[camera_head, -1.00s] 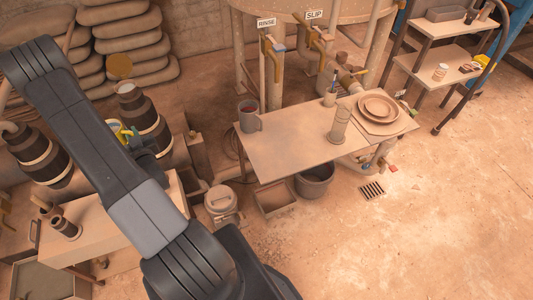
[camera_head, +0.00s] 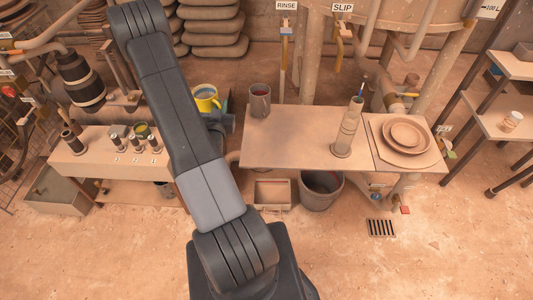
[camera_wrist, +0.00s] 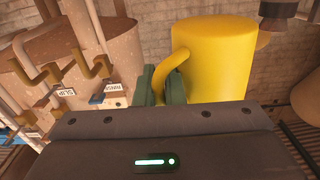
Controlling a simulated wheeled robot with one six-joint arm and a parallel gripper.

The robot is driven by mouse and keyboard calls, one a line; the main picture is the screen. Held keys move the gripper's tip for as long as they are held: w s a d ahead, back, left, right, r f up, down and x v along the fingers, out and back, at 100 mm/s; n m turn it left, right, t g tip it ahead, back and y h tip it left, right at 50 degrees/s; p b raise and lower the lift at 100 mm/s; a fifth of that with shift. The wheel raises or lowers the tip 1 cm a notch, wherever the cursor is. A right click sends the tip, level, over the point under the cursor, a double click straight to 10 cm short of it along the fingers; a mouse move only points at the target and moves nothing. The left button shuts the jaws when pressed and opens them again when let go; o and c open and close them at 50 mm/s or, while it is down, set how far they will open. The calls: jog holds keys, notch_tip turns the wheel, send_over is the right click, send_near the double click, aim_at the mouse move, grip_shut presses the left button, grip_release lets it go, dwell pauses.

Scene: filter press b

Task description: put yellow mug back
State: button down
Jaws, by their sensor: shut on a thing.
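The yellow mug (camera_head: 206,98) is held up in the air behind my arm in the head view, left of the grey mug on the table. In the wrist view the yellow mug (camera_wrist: 222,60) is large and close, roughly upright, with its handle toward the green fingers. My gripper (camera_wrist: 162,88) is shut on the mug's handle. In the head view my gripper (camera_head: 217,119) is partly hidden behind my arm. The mug's lower part is hidden by my arm and wrist.
A low bench (camera_head: 85,168) at left holds several small cups and dark cylinders. The middle table (camera_head: 290,140) carries a grey mug (camera_head: 260,100), a tall cylinder (camera_head: 348,130) and stacked plates (camera_head: 403,134). A bucket (camera_head: 320,187) stands below. A shelf (camera_head: 500,117) is at right.

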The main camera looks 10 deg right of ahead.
jog(key=s+a+f+m+g+h+b, duration=0.1)
jog(key=s+f+m+g+h+b, duration=0.45)
jog(key=f+b, duration=0.5)
jog(key=s+a+f+m+g+h+b, duration=0.1)
jog(key=s+f+m+g+h+b, duration=0.4)
jog(key=f+b, duration=0.55)
jog(key=shift+n+t+h, duration=0.35)
jog(key=x, duration=0.5)
jog(key=f+x, duration=0.1)
jog(key=x, duration=0.9)
jog(key=shift+w+f+p, duration=0.3)
jog(key=shift+w+f, duration=0.05)
jog(key=shift+w, duration=0.05)
jog(key=x, duration=0.3)
jog(key=shift+f+b, duration=0.4)
jog(key=shift+f, duration=0.25)
jog(key=shift+a, duration=0.1)
jog(key=shift+f, duration=0.2)
